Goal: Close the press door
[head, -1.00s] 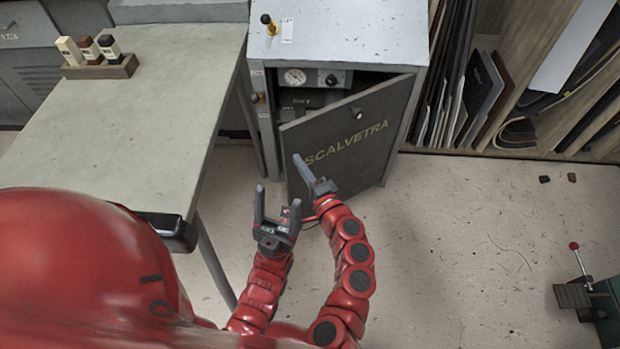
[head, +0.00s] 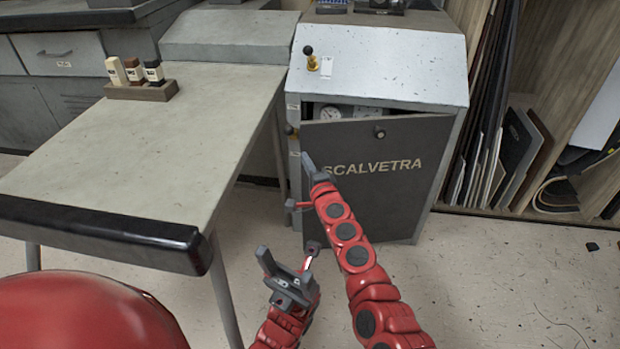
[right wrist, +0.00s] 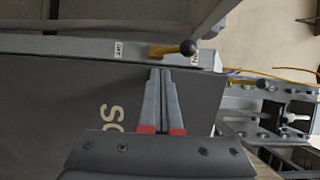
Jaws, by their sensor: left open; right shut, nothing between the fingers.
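The press door (head: 391,190) is a dark grey panel marked SCALVETRA with a small round knob (head: 379,132). It stands slightly ajar on the press (head: 390,62); a gauge (head: 330,111) shows in the gap above its top edge. My right gripper (head: 308,166) is shut and empty at the door's left edge. In the right wrist view its closed fingers (right wrist: 159,80) lie over the door face near the frame, which bears a black-knobbed lever (right wrist: 187,47); whether they touch the door I cannot tell. My left gripper (head: 288,258) is open and empty, lower and in front of the door.
A grey worktable (head: 150,170) with a black front edge stands at left, holding a small wooden rack (head: 140,91) of bottles. Shelves with upright sheets (head: 490,130) stand right of the press. The floor at lower right is clear apart from small scraps.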

